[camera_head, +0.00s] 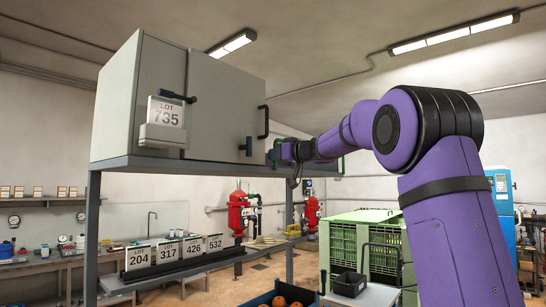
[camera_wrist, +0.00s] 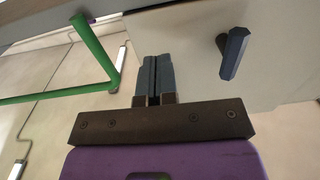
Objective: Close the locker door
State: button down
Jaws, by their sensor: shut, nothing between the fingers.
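The grey locker (camera_head: 116,100) stands on a raised metal frame at the upper left of the head view. Its front has a left panel (camera_head: 160,65) and a right panel (camera_head: 222,105). I cannot tell from here how far ajar either stands. The right panel has a dark bar handle (camera_head: 262,122) and a small dark knob (camera_head: 248,147). My gripper (camera_head: 274,154) is just right of this panel's lower right edge. In the wrist view my gripper (camera_wrist: 154,78) is shut and empty, fingers overlapping a pale panel (camera_wrist: 195,65); contact is unclear. A dark handle (camera_wrist: 235,52) lies to its right.
A "LOT 735" plate (camera_head: 166,112) is on the left panel, near a dark handle (camera_head: 178,97). A green bar (camera_wrist: 93,48) is left of my fingers in the wrist view. Number plates (camera_head: 175,249) stand on a shelf below. Green crates (camera_head: 365,240) are lower right.

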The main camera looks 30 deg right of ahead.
jog(key=s+a+f+m+h, duration=0.1)
jog(key=s+f+m+h, duration=0.15)
jog(key=s+h, duration=0.45)
jog(key=s+a+f+m+h, duration=0.1)
jog(key=s+m+h, duration=0.25)
jog(key=s, duration=0.85)
jog(key=s+a+f+g+y, duration=0.1)
jog(key=s+a+f+g, duration=0.2)
jog(key=s+f, duration=0.6)
jog(key=s+a+f+n+g+y, duration=0.1)
jog(key=s+a+f+g, duration=0.3)
jog(key=s+f, duration=0.5)
jog(key=s+a+f+g+y, duration=0.1)
jog(key=s+a+f+g, duration=0.3)
jog(key=s+a+f, duration=0.2)
notch_tip(320, 180, down, 4)
jog(key=s, duration=0.2)
jog(key=shift+s+a+f+n+y, duration=0.15)
jog(key=shift+s+n+y, duration=0.15)
jog(key=shift+s+y, duration=0.1)
jog(key=c, duration=1.8)
grip_release()
